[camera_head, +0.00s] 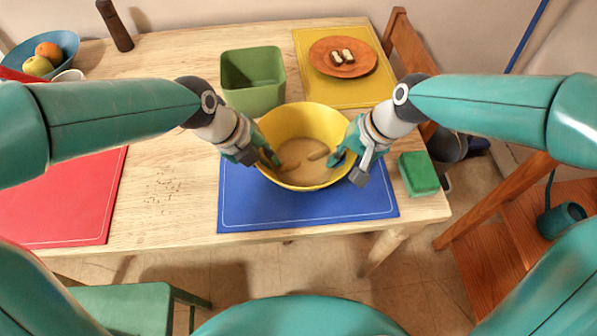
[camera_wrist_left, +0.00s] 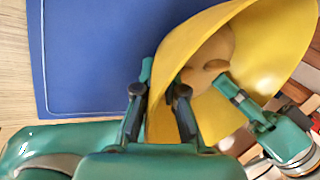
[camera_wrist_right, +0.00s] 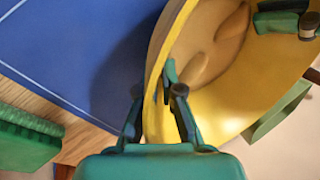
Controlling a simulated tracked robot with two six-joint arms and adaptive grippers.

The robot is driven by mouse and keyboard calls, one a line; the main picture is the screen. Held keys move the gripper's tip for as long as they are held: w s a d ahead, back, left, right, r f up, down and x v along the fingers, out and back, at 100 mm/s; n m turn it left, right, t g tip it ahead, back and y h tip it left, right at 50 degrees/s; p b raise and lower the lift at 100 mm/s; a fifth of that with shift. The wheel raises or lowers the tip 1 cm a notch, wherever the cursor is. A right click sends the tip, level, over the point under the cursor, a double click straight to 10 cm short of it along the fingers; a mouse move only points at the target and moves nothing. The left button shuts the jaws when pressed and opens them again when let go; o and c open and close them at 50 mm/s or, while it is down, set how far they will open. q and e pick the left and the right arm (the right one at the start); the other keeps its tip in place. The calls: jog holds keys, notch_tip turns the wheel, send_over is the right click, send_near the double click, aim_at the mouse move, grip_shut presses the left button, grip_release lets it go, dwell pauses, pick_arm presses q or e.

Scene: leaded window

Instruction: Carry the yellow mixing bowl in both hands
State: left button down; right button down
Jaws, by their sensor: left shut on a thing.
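The yellow mixing bowl (camera_head: 303,116) is over the blue placemat (camera_head: 306,207) in the head view, with tan contents and brown lumps inside. My left gripper (camera_head: 262,160) is shut on the bowl's left rim; in the left wrist view the bowl wall (camera_wrist_left: 176,75) passes between its fingers (camera_wrist_left: 160,105). My right gripper (camera_head: 350,163) is at the right rim. In the right wrist view its fingers (camera_wrist_right: 160,105) straddle the bowl wall (camera_wrist_right: 157,75), one inside and one outside, and seem closed on it. Whether the bowl touches the mat is hard to tell.
A green square container (camera_head: 253,98) stands just behind the bowl. A green sponge-like block (camera_head: 418,174) lies to the right, near the table edge. An orange plate (camera_head: 325,66) sits on a yellow mat (camera_head: 310,93) at the back. A red mat (camera_head: 75,205) lies left.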

pick_arm(q)
jog(key=c, duration=1.2)
grip_release()
jog(key=shift+w+a, duration=0.1)
jog(key=shift+a, duration=0.05)
jog(key=shift+c, duration=0.2)
pick_arm(e)
jog(key=c, duration=1.3)
grip_release()
jog(key=shift+s+d+f, duration=0.1)
jog(key=shift+f, duration=0.05)
pick_arm(q)
jog(key=shift+f, duration=0.1)
pick_arm(e)
jog(key=shift+r, duration=0.2)
pick_arm(q)
jog(key=v, duration=1.2)
pick_arm(e)
jog(key=v, duration=1.1)
jog(key=shift+r, duration=0.3)
